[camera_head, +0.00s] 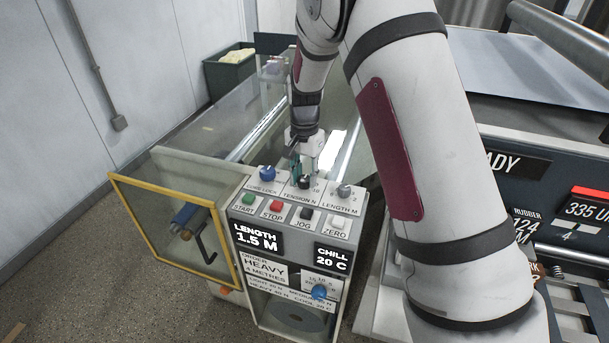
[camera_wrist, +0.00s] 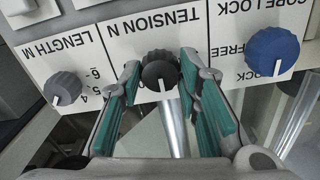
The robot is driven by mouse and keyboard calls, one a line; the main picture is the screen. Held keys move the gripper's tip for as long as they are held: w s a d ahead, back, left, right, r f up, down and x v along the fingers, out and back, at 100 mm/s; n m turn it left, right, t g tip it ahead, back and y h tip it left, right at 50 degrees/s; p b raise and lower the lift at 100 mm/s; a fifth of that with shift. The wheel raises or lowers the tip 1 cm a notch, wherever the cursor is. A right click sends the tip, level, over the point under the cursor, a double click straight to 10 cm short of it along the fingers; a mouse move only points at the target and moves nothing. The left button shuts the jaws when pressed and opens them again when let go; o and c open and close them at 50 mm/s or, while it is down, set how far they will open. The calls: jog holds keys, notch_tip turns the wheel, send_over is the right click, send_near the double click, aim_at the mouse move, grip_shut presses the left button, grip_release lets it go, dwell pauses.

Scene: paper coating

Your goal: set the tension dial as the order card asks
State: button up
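The control panel (camera_head: 275,188) carries three knobs along its top. The black TENSION N dial (camera_wrist: 160,69) is the middle one, with its white pointer along the panel's up-down direction. My gripper (camera_wrist: 160,66) has its teal-padded fingers on both sides of this dial, with no clear gap at the tips. In the head view my gripper (camera_head: 304,172) comes down from above and partly hides the dial and its scale. The order card (camera_head: 263,268) on the front reads HEAVY, 4 METRES.
The blue CORE LOCK knob (camera_wrist: 272,51) and grey LENGTH M knob (camera_wrist: 63,88) flank the dial closely. Below are START, STOP, JOG and ZERO buttons. Displays read LENGTH 1.5 M (camera_head: 256,237) and CHILL 20 C (camera_head: 331,258). A yellow-framed clear guard (camera_head: 150,213) stands left.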

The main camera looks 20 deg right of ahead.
aim_at(304, 178)
jog(key=shift+n, duration=0.3)
jog(key=n+b, duration=0.1)
jog(key=n, duration=0.2)
jog(key=shift+n, duration=0.3)
jog(key=shift+n+b, duration=0.5)
jog(key=shift+n, duration=1.7)
jog(key=o, duration=1.1)
jog(key=shift+o, duration=0.2)
notch_tip(304, 178, up, 12)
